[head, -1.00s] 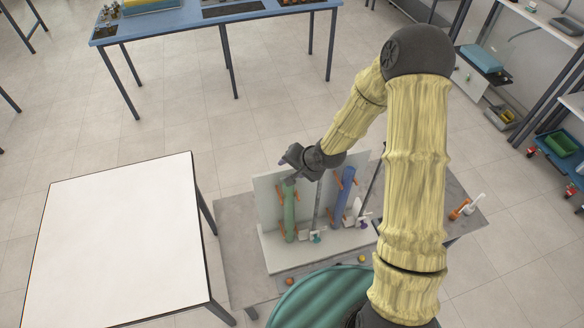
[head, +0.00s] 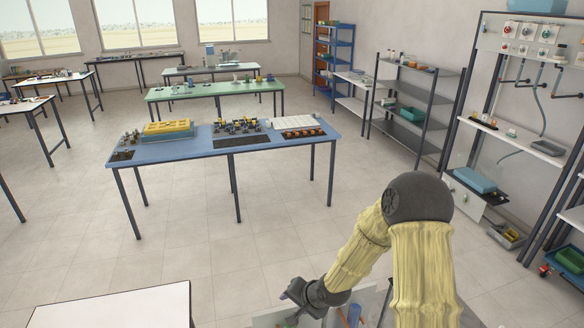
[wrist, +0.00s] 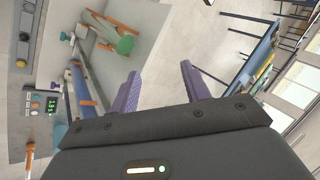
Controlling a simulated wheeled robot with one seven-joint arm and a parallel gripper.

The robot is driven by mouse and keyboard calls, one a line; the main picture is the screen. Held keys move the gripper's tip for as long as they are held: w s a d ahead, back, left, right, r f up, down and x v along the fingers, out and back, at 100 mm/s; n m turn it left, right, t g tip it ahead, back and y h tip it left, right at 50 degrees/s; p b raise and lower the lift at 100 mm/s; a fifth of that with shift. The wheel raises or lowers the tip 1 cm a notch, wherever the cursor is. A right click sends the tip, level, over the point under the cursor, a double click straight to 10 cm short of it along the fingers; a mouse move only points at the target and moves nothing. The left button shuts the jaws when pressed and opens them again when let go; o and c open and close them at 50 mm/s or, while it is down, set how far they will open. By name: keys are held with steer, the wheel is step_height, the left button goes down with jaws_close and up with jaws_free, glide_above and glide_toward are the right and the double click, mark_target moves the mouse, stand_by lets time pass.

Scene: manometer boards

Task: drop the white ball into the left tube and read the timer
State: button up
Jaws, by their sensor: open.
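My gripper (wrist: 160,88) is open, with nothing seen between its two purple fingers. In the head view my gripper (head: 292,294) is low in the picture, over the top of the board. The blue tube also shows at the head view's bottom edge (head: 353,316). I cannot make out the white ball.
A yellow ball (wrist: 22,63) sits on a dark strip at the wrist view's left edge. In the head view a white table (head: 115,305) is at lower left, and a blue table (head: 175,150) with kits stands further back. Open floor lies between them.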

steer(key=s+d+r+n+g+h+b, duration=0.2)
steer(key=s+d+n+h+b, duration=0.3)
steer(key=s+d+b, duration=0.7)
steer(key=s+d+r, duration=0.1)
steer(key=s+d, duration=0.1)
steer(key=s, duration=0.3)
steer(key=shift+s+d+n, duration=0.15)
steer(key=shift+s+n, duration=0.15)
steer(key=shift+s, duration=0.05)
stand_by(0.7)
